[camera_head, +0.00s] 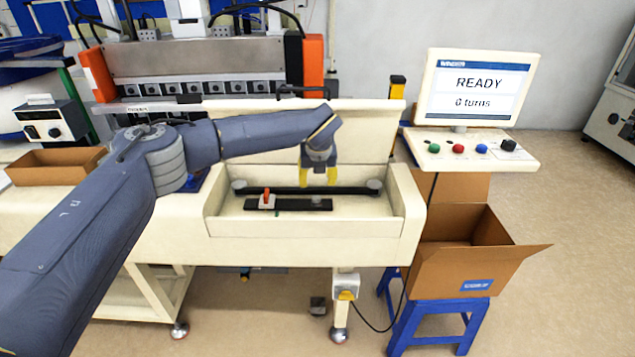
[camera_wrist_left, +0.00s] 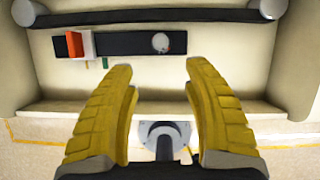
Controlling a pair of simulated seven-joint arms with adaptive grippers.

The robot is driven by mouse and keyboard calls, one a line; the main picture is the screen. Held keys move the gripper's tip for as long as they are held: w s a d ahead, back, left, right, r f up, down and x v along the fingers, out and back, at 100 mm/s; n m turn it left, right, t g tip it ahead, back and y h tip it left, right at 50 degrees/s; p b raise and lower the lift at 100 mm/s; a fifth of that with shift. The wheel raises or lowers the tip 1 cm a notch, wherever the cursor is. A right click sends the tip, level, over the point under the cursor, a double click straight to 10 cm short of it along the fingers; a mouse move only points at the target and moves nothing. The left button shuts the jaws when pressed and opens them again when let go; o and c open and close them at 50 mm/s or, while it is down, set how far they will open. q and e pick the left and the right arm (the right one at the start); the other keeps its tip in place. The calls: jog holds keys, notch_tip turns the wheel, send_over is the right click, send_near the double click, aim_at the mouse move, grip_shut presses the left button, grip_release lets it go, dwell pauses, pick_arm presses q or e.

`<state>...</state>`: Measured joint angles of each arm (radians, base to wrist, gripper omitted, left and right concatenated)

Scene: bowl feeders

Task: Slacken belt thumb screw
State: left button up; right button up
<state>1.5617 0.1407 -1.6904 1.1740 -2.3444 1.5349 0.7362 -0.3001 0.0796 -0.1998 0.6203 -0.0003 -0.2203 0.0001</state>
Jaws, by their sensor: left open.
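The black belt (camera_head: 300,190) runs between two grey rollers inside the cream tray, and it also crosses the top of the left wrist view (camera_wrist_left: 150,17). A black plate (camera_head: 290,205) lies in front of it. A small round grey knob (camera_head: 317,200), which looks like the thumb screw, sits on the plate's right part; it shows in the left wrist view (camera_wrist_left: 161,42). An orange lever on a white block (camera_head: 267,199) is at the plate's left. My left gripper (camera_head: 319,179) is open and empty above the tray, its yellow fingers pointing down, apart from the knob. My right gripper is out of view.
The tray's front wall (camera_head: 310,228) and raised back panel (camera_head: 370,145) bound the space. A monitor (camera_head: 478,85) reads "READY" and "0 turns", above a button panel (camera_head: 470,150). An open cardboard box (camera_head: 465,270) stands on a blue stool at the right.

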aim_at(316, 198)
pick_arm(q)
jog(key=a+r+m+h, duration=0.3)
jog(key=a+r+m, duration=0.15)
jog(key=m, duration=0.35)
jog(key=shift+g, duration=0.5)
jog(key=x, duration=1.6)
jog(key=shift+s+d+f, duration=0.15)
jog(key=shift+d+f, duration=0.05)
jog(key=shift+f, duration=0.15)
grip_shut()
jog(key=shift+r, duration=0.15)
